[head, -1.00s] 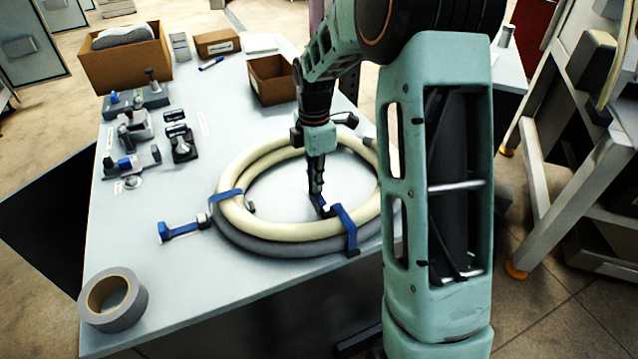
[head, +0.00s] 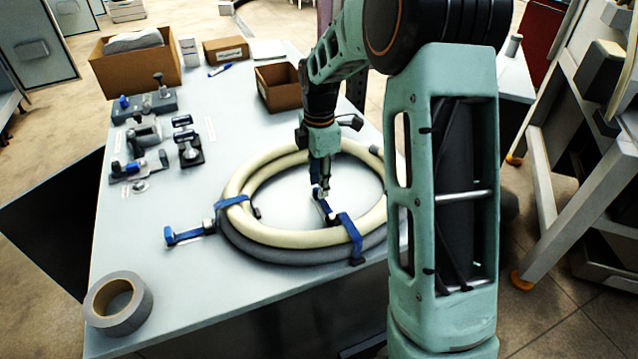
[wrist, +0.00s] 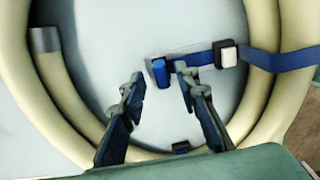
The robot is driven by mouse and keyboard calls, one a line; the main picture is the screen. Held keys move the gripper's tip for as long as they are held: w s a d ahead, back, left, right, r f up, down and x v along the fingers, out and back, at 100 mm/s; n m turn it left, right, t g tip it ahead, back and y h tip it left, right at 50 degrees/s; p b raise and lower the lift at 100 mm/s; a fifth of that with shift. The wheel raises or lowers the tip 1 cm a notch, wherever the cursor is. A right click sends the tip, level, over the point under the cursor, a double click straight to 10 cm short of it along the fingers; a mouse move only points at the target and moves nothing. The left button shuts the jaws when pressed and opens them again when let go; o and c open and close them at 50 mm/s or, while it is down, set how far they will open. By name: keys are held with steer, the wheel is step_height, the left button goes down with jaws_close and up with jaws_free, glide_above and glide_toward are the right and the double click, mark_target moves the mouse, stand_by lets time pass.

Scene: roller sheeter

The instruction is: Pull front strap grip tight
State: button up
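The front strap is a blue band (head: 351,238) around the near side of the coiled hose. It also shows in the wrist view (wrist: 289,61), with a pale buckle (wrist: 228,55). Its blue grip (wrist: 182,68) lies inside the coil, to the left of the buckle. In the head view my gripper (head: 321,186) is over the coil's open middle, at the strap's inner end.
The cream and grey hose coil (head: 290,238) surrounds my gripper. A second blue strap (head: 190,235) sticks out on the left. A tape roll (head: 118,303) lies at the near left corner. Clamps (head: 150,140) and cardboard boxes (head: 135,65) stand farther back.

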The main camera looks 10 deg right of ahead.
step_height(320, 180, up, 11)
stand_by(0.3)
